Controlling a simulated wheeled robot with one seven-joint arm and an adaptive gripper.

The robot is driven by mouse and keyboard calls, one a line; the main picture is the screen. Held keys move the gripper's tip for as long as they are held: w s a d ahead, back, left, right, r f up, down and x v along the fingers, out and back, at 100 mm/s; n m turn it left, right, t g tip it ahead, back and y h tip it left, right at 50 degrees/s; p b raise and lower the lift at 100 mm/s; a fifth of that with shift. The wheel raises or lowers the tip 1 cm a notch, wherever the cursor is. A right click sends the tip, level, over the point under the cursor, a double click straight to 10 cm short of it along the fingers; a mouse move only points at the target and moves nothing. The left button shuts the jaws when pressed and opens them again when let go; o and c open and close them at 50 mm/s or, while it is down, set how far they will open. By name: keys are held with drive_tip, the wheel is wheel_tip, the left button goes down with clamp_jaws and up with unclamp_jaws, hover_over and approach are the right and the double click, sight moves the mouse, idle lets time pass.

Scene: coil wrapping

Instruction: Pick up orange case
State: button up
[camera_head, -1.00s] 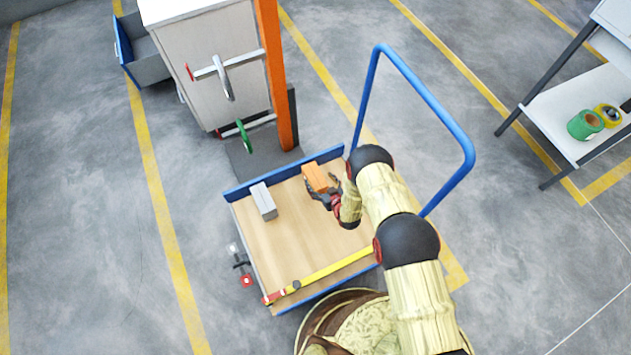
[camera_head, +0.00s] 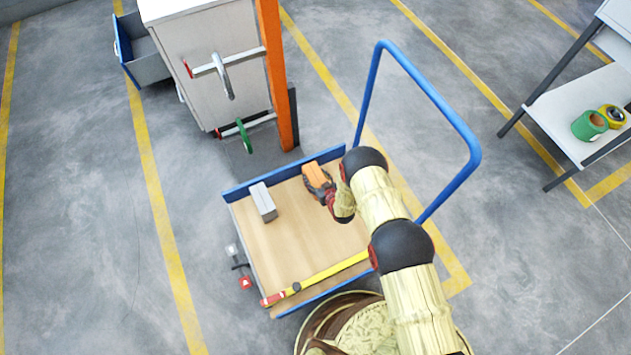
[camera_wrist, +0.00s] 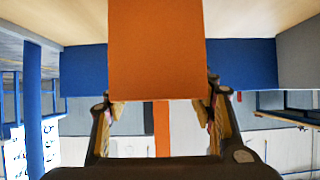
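The orange case (camera_head: 317,176) is a block on the wooden cart deck, near its blue back edge. In the wrist view the orange case (camera_wrist: 157,50) fills the upper middle. My gripper (camera_head: 319,187) is at the case, with dark fingers along its sides. In the wrist view the fingertips of my gripper (camera_wrist: 161,102) sit at the case's left and right edges. Whether both pads press on it is not clear. The case shows no visible lift off the deck.
A grey block (camera_head: 263,202) lies on the cart deck (camera_head: 290,245), left of the case. A yellow bar (camera_head: 330,270) lies along the deck's front. The cart's blue handle (camera_head: 432,97) rises at the right. A white cabinet and orange post (camera_head: 274,75) stand behind the cart.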

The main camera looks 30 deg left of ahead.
drive_tip(key=c, duration=1.2)
drive_tip(key=shift+r, duration=0.1)
drive_tip(key=shift+c, duration=0.3)
drive_tip(key=shift+r, duration=0.1)
